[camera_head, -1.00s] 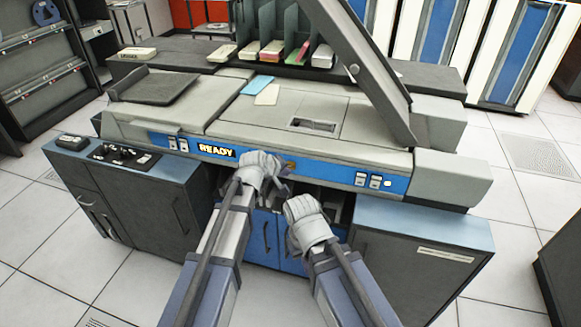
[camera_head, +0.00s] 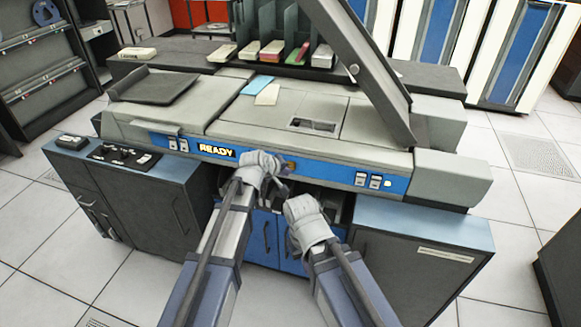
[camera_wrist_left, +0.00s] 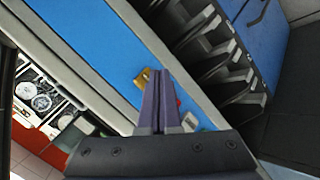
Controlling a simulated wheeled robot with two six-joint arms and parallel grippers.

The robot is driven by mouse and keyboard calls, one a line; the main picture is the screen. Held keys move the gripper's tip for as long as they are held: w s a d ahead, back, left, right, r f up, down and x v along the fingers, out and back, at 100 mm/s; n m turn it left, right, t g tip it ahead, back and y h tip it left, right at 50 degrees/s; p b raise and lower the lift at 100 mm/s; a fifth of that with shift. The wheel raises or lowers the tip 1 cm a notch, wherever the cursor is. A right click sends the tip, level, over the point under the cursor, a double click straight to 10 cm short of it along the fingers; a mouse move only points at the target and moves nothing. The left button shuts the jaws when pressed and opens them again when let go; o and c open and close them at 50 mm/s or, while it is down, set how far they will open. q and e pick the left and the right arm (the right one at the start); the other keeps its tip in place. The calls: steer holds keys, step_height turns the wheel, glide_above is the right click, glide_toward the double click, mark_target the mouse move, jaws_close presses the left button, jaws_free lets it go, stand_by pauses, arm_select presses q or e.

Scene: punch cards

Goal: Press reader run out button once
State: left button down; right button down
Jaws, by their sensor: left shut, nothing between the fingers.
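The card machine (camera_head: 225,122) has a blue front strip (camera_head: 335,173) with a lit READY sign (camera_head: 216,150). Small pale buttons (camera_head: 374,181) sit at the strip's right end, and others (camera_head: 177,144) left of the sign. Button labels are too small to read. My left gripper (camera_head: 284,166) is at the strip's middle, close to an orange patch. In the left wrist view its fingers (camera_wrist_left: 160,92) are shut and empty. Their tips overlap a yellow-orange button (camera_wrist_left: 143,77); contact cannot be told. A red piece (camera_wrist_left: 178,102) is partly hidden behind them. My right gripper (camera_head: 325,218) is lower; its jaws are unclear.
A slanted dark card hopper (camera_head: 365,70) rises at the machine's right. Loose cards (camera_head: 267,95) lie on its top. A dark shelf (camera_head: 175,57) with card stacks stands behind. Low cabinets (camera_head: 420,240) flank the space below the strip.

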arm_select(q)
steer(key=shift+w+d, duration=0.15)
steer(key=shift+w, duration=0.2)
steer(key=shift+w+d, duration=0.1)
steer(key=shift+w, duration=0.35)
stand_by(0.6)
steer(key=shift+s, duration=0.1)
steer(key=shift+s+a, duration=0.25)
steer(key=shift+s, duration=0.6)
steer(key=s, duration=0.1)
steer(key=s+a, duration=0.1)
steer(key=s, duration=0.2)
steer(key=shift+s+a, duration=0.25)
steer(key=shift+a, duration=0.05)
stand_by(0.8)
